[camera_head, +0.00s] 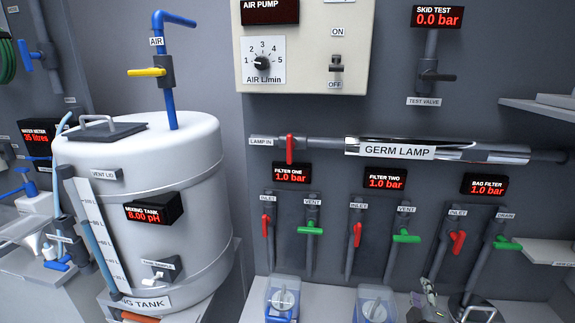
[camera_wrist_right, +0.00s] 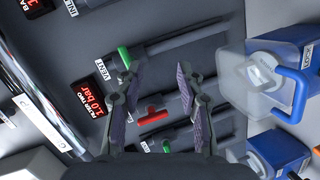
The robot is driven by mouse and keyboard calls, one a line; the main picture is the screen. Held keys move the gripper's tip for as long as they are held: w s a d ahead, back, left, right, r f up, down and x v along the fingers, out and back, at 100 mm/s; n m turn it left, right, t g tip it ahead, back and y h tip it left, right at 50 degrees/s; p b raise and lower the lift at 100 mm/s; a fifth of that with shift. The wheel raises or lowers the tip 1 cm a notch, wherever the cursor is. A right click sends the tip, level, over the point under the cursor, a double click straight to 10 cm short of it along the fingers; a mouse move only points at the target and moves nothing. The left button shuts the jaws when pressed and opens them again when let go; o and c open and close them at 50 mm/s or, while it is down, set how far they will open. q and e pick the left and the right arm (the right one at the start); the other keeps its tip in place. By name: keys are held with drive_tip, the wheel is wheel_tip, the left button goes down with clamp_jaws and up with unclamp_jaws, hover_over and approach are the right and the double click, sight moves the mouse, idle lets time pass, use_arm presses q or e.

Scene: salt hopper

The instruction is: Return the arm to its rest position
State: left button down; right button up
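My right gripper (camera_head: 428,298) shows only in part at the bottom of the head view, in front of the panel below the bag filter valves. In the right wrist view the two dark fingers of my right gripper (camera_wrist_right: 160,95) stand apart with nothing between them. Behind them are the red inlet handle (camera_wrist_right: 150,117) and green vent handle (camera_wrist_right: 125,57) of filter two, with a clear gap not certain. My left gripper is not in view. The rest position itself is not marked in the frames.
Clear filter housings (camera_head: 283,298) (camera_head: 374,304) stand below the valves. One housing (camera_wrist_right: 272,85) lies close to the right finger in the wrist view. The mixing tank (camera_head: 190,210) stands left, the germ lamp (camera_head: 450,151) above, and shelves (camera_head: 540,108) at right.

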drive_tip(key=s+a+f+m+g+y, duration=0.3)
drive_tip(key=s+a+f+m+g, duration=0.15)
drive_tip(key=s+a, duration=0.4)
drive_tip(key=s+a+f+m+g+y, duration=0.35)
drive_tip(key=s+a+f+g, duration=0.25)
drive_tip(key=s, duration=0.6)
drive_tip(key=s+d+f+m+g+h, duration=0.1)
drive_tip(key=s+d+f, duration=0.1)
drive_tip(key=f, duration=1.3)
drive_tip(key=s+d+f+g, duration=0.1)
drive_tip(key=s+f, duration=0.1)
drive_tip(key=f, duration=1.2)
drive_tip(key=s+f, duration=1.3)
drive_tip(key=s, duration=0.4)
drive_tip(key=shift+s+d+f, duration=0.2)
drive_tip(key=shift+d+f, duration=0.15)
drive_tip(key=shift+d, duration=0.1)
drive_tip(key=shift+g, duration=0.25)
